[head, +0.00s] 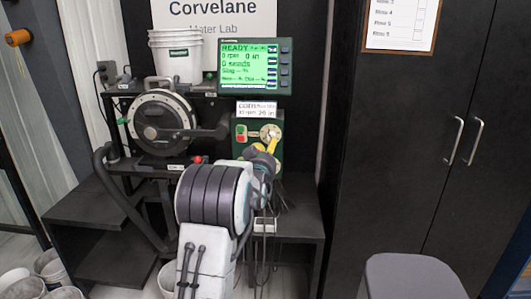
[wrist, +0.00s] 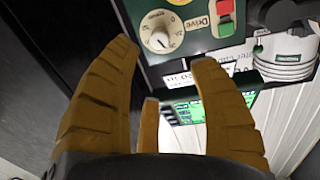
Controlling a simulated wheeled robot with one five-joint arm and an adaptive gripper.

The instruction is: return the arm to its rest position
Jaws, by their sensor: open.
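My arm reaches forward from the bottom middle of the head view to the seed meter stand. My gripper (head: 264,158) is at its far end, in front of the lower part of the green control box (head: 241,152). In the wrist view my gripper (wrist: 168,60) shows orange-brown fingers spread apart with nothing between them. The box's white dial (wrist: 160,32) lies just beyond the fingertips, with green and red buttons (wrist: 226,18) beside it. I cannot tell whether a finger touches the panel.
The round seed meter (head: 162,122) stands left of the box. A lit green display (head: 248,66) and white buckets (head: 175,55) are above. A dark cabinet (head: 400,150) stands right, a grey stool (head: 412,275) lower right. More buckets (head: 50,270) are at lower left.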

